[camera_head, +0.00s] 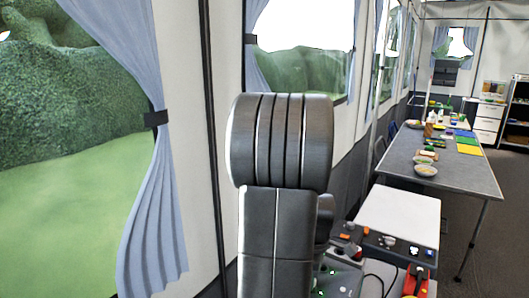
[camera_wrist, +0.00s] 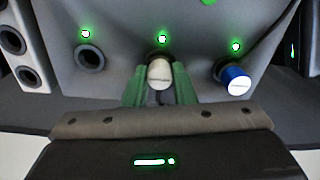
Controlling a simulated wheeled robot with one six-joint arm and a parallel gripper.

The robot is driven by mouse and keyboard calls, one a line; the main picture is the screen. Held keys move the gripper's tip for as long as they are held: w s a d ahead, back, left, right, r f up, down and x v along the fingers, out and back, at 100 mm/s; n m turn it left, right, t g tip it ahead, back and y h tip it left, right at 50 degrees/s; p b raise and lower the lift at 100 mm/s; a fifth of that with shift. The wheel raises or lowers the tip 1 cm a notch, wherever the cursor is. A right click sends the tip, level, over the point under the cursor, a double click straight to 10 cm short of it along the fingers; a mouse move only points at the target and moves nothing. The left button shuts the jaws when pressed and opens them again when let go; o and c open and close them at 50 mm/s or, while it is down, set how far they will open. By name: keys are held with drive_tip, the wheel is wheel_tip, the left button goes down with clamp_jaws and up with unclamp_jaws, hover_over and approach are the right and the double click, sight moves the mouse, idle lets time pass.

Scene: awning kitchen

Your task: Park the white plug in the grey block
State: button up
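The white plug (camera_wrist: 159,73) is at the middle of the sloped grey panel (camera_wrist: 122,72) in the wrist view, under a lit green light. My gripper (camera_wrist: 160,86) has its two green fingers close on either side of the plug. I cannot tell whether they press on it. A light grey block (camera_wrist: 38,62) with several dark round holes stands at the left edge, partly out of frame. Its visible holes look empty. In the head view my arm hides the plug and the gripper; part of the panel (camera_head: 345,279) shows at the bottom.
A blue plug (camera_wrist: 235,80) sits in the panel to the right, with a dark cable near it. An empty round socket (camera_wrist: 89,58) is at the panel's left. In the head view, a white tabletop (camera_head: 398,213) and a long grey table (camera_head: 450,180) with dishes lie to the right.

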drive_tip(key=shift+r, duration=0.15)
drive_tip(key=shift+r+p, duration=1.4)
drive_tip(key=shift+r, duration=0.1)
drive_tip(key=shift+r, duration=0.2)
drive_tip(key=shift+r+p, duration=0.25)
drive_tip(key=shift+p, duration=0.15)
wheel_tip(320, 180, up, 3)
drive_tip(key=shift+w+d+f+p, duration=0.1)
drive_tip(key=shift+w+p, duration=0.05)
drive_tip(key=shift+p, duration=1.1)
drive_tip(key=shift+w+d+f+p, duration=0.4)
drive_tip(key=shift+w+d+f, duration=0.25)
drive_tip(key=shift+w+d, duration=1.45)
drive_tip(key=shift+w+d+f+p, duration=0.55)
drive_tip(key=shift+w+d, duration=1.15)
drive_tip(key=shift+w, duration=0.8)
drive_tip(key=shift+w+d+f+p, duration=0.3)
drive_tip(key=shift+w+d+f, duration=0.4)
drive_tip(key=shift+w+d, duration=1.4)
drive_tip(key=shift+w+a+f+b, duration=0.1)
drive_tip(key=shift+f+b, duration=0.45)
drive_tip(key=shift+f, duration=0.3)
drive_tip(key=shift+w+a+f+b, duration=0.1)
drive_tip(key=shift+f+b, duration=0.4)
drive_tip(key=shift+f, duration=0.35)
